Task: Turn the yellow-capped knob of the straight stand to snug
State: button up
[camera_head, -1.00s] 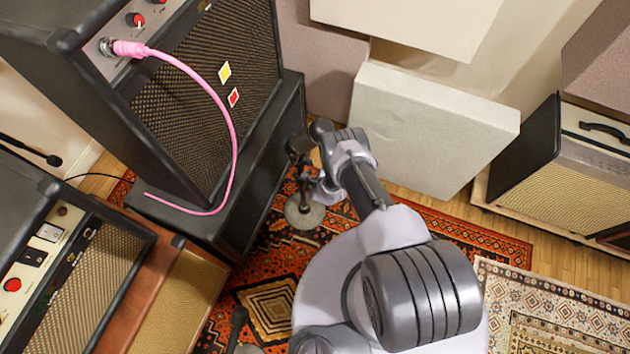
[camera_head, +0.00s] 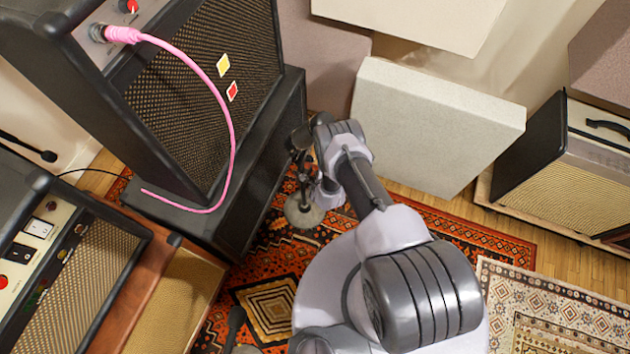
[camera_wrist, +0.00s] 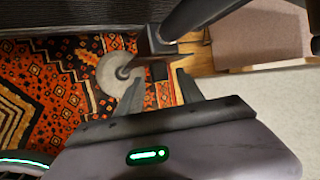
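A mic stand with a round grey base (camera_head: 304,211) stands on the orange rug beside the large amp. Its upper part is dark and partly mixed with my arm in the head view. The wrist view also shows the round base (camera_wrist: 121,74), with a dark upright and a thick dark bar above it. I cannot make out a yellow cap or the knob in either view. My gripper (camera_wrist: 160,88) shows two dark fingers spread apart in the wrist view, with nothing visible between them but rug and part of the stand's dark fittings. Whether they touch the stand is unclear.
The large amp stack (camera_head: 205,95) with a pink cable (camera_head: 228,110) stands close at left. A pale panel (camera_head: 430,125) is behind my arm. Another amp (camera_head: 560,180) is at right. A dark stand piece (camera_head: 236,318) lies low at the front left.

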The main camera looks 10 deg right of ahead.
jog(key=a+p+v, duration=0.1)
jog(key=p+v, duration=0.7)
jog(key=v, duration=0.9)
jog(key=shift+s+d+r, duration=0.15)
jog(key=shift+d+r, duration=0.05)
jog(key=shift+d, duration=0.3)
